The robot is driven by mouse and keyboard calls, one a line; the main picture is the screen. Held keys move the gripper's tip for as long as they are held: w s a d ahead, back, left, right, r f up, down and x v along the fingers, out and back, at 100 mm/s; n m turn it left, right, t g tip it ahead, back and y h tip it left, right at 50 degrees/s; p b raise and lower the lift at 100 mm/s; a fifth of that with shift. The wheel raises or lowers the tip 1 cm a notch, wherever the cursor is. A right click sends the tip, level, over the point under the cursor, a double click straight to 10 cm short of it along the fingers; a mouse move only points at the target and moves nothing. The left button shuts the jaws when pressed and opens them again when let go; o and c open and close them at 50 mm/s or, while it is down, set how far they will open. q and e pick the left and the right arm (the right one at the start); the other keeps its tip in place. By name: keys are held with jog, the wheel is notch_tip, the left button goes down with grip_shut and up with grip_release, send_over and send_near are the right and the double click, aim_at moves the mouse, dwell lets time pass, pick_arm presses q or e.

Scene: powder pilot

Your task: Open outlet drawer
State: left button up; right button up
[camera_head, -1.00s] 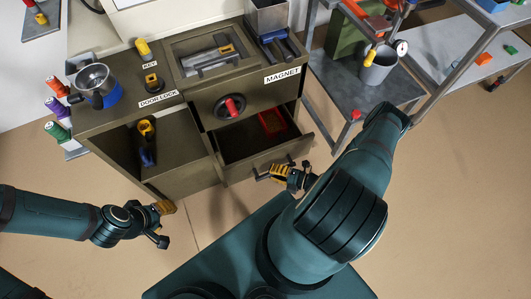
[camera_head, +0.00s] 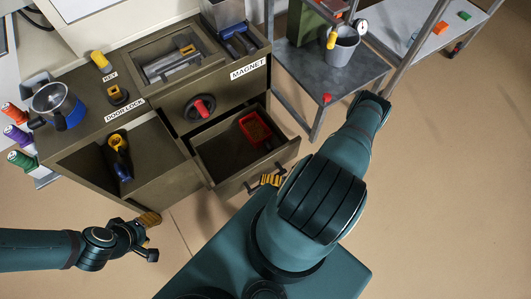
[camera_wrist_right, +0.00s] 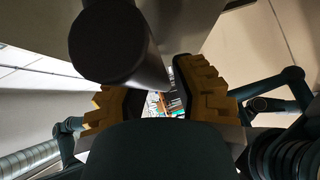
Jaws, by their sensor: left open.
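The outlet drawer (camera_head: 232,165) is pulled out of the lower right of the dark cabinet, below the red-knobbed wheel. A red tray (camera_head: 245,133) lies inside it. My right gripper (camera_head: 271,180) is at the drawer's front handle (camera_head: 252,187), partly hidden by my arm.
The wheel with the red knob (camera_head: 201,108) is above the drawer. An open compartment (camera_head: 115,165) with a yellow-and-blue tool is to its left. A metal pot (camera_head: 56,103) stands on top. A grey rack (camera_head: 335,75) stands at right. Floor is clear at far right.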

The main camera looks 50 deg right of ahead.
jog(key=shift+o, duration=1.2)
jog(key=shift+d, duration=0.1)
jog(key=shift+s+d, duration=0.1)
jog(key=v, duration=1.1)
jog(key=shift+s, duration=0.3)
jog(key=shift+d, duration=0.15)
